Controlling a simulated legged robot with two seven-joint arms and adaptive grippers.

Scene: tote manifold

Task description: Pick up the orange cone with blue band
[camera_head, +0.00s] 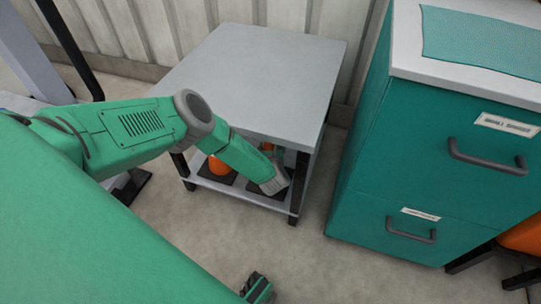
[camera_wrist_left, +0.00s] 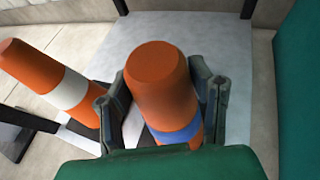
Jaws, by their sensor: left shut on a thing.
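The orange cone with the blue band (camera_wrist_left: 160,80) stands between the two fingers of my left gripper (camera_wrist_left: 160,108) in the left wrist view. The fingers are shut on its sides, and the blue band shows low between them. In the head view my left gripper (camera_head: 275,165) reaches in under the top of the grey table and is mostly hidden by the wrist; only a small orange patch shows beside it. A dark green tip at the bottom edge appears to be my right gripper (camera_head: 258,289); its jaws cannot be made out.
An orange cone with a white band (camera_wrist_left: 40,72) stands to the left; an orange cone on a dark base also shows on the lower shelf in the head view (camera_head: 218,166). The grey table (camera_head: 250,75) has a clear top close above. A teal drawer cabinet (camera_head: 440,150) stands right.

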